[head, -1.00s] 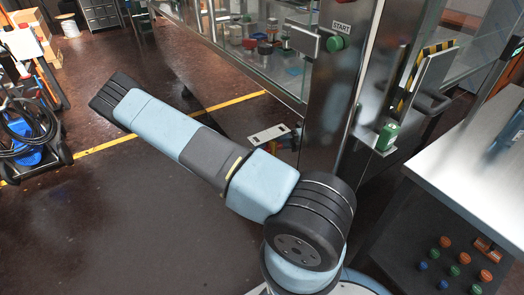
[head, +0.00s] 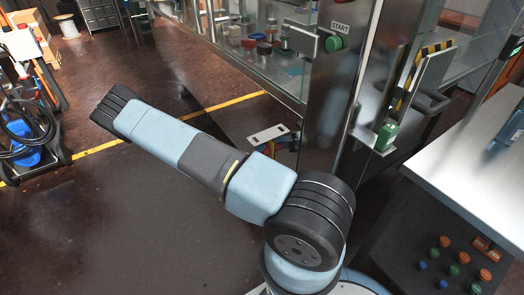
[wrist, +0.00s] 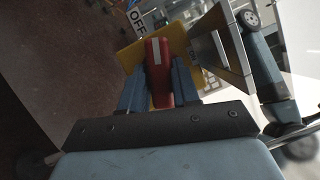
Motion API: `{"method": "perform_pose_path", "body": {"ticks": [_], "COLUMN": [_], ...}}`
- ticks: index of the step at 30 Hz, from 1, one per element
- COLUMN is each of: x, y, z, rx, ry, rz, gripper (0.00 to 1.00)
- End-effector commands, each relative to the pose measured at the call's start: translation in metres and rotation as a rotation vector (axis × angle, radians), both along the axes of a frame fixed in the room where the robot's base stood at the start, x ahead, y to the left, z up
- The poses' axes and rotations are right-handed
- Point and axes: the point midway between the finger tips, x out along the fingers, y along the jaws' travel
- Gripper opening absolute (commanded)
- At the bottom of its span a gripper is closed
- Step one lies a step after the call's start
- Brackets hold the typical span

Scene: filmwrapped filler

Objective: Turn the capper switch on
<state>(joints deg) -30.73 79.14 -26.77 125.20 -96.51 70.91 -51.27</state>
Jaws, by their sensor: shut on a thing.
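The capper switch shows in the wrist view as a red handle (wrist: 159,68) with a pale stripe, in front of a yellow plate (wrist: 134,55). An "OFF" label (wrist: 137,18) sits just beyond the plate. My gripper (wrist: 160,80) has its two blue-grey fingers on either side of the red handle and is shut on it. Neither the switch nor my gripper can be made out in the head view, where my arm reaches to the upper left.
A grey metal box or flap (wrist: 222,55) stands close to the right of the handle. In the head view, a glass-walled machine with a green START button (head: 335,43) stands behind my arm. A steel-topped bench (head: 465,165) is at the right.

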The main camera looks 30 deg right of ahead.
Motion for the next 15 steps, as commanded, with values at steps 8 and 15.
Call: {"method": "perform_pose_path", "body": {"ticks": [8,15], "x": [0.0020,0.0034], "y": [0.0034,0.0033], "z": [-0.0048,-0.0053], "rx": [0.015,0.023], "ry": [-0.258,-0.489], "rz": [0.005,0.005], "gripper": [0.00,0.00]}}
